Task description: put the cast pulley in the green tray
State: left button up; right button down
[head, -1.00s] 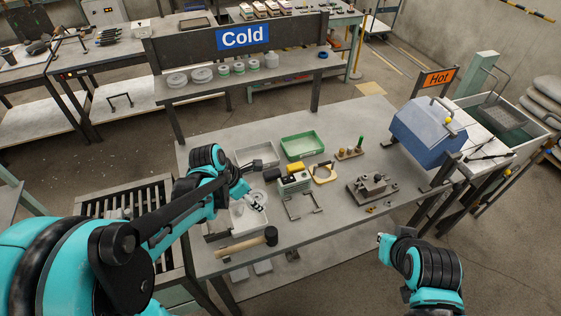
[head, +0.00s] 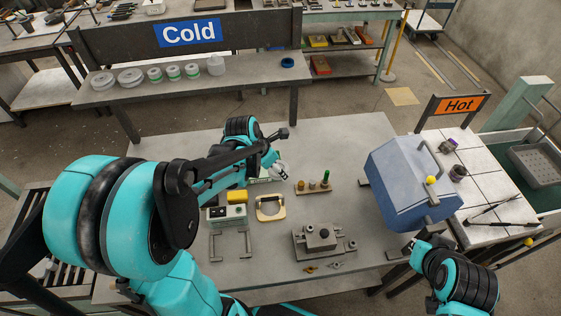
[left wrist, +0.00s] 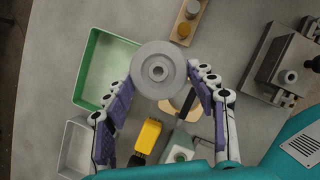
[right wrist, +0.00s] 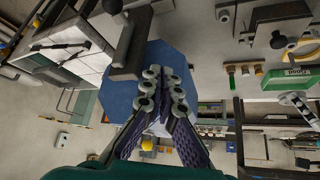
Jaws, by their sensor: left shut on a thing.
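The cast pulley (left wrist: 158,70) is a grey round disc with a raised hub and a small centre hole. My left gripper (left wrist: 160,80) is shut on it, one finger at each side, above the table. In the head view my left gripper (head: 281,171) is over the middle of the table. The green tray (left wrist: 111,68) shows empty in the left wrist view, below and left of the pulley. My arm hides most of it in the head view. My right gripper (right wrist: 161,78) is in front of the blue box, fingertips close together, with nothing clear between them.
A yellow-topped block (head: 237,196), a tan ring-shaped frame (head: 270,207), a peg stand (head: 313,187) and a grey metal fixture (head: 323,240) stand on the table. The blue box (head: 412,182) stands at the right, by the Hot sign (head: 459,105). The Cold shelf (head: 190,85) is behind.

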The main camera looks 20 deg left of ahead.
pick_arm(q)
jog(key=shift+w+a+f+b, duration=0.3)
jog(key=shift+w+a+f, duration=0.25)
jog(key=shift+w, duration=0.15)
jog(key=b, duration=0.3)
send_over(260, 169)
jog(key=s, duration=0.1)
jog(key=f, duration=0.6)
jog(key=shift+s+a, duration=0.2)
jog(key=shift+a, duration=0.15)
notch_tip(260, 169, down, 3)
jog(key=shift+f+b, duration=0.15)
jog(key=shift+b, duration=0.4)
jog(key=shift+f, duration=0.35)
jog(key=o, duration=1.1)
jog(key=shift+f, duration=0.1)
